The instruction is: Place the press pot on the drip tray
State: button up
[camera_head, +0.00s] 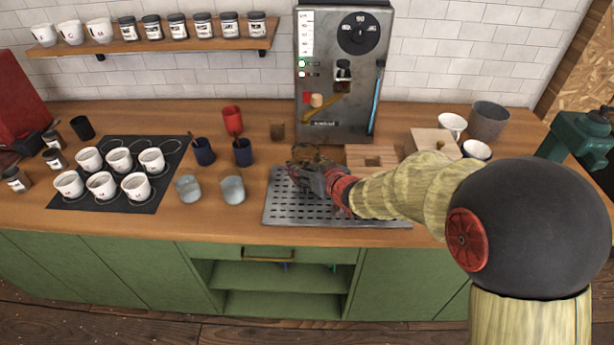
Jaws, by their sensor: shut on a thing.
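The drip tray (285,213) is a flat grey metal tray with rows of slots, on the wooden counter in front of the grey machine. My gripper (303,176) is over the back left part of this tray, reaching in from the right. It is shut on a small dark and brownish thing, which looks like the press pot (314,154). The fingers and wrist hide most of the pot. I cannot tell whether its base touches the tray or hangs just above it.
The grey machine (341,75) stands behind the tray. Cups (233,190) and dark blue tumblers (243,152) stand to its left, beside a black mat (148,199) with several white cups. Wooden blocks (372,157) lie right behind it. The tray's front left part is clear.

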jog(key=shift+f+b, duration=0.5)
jog(key=shift+f, duration=1.1)
jog(key=shift+f, duration=0.2)
jog(key=o, duration=1.5)
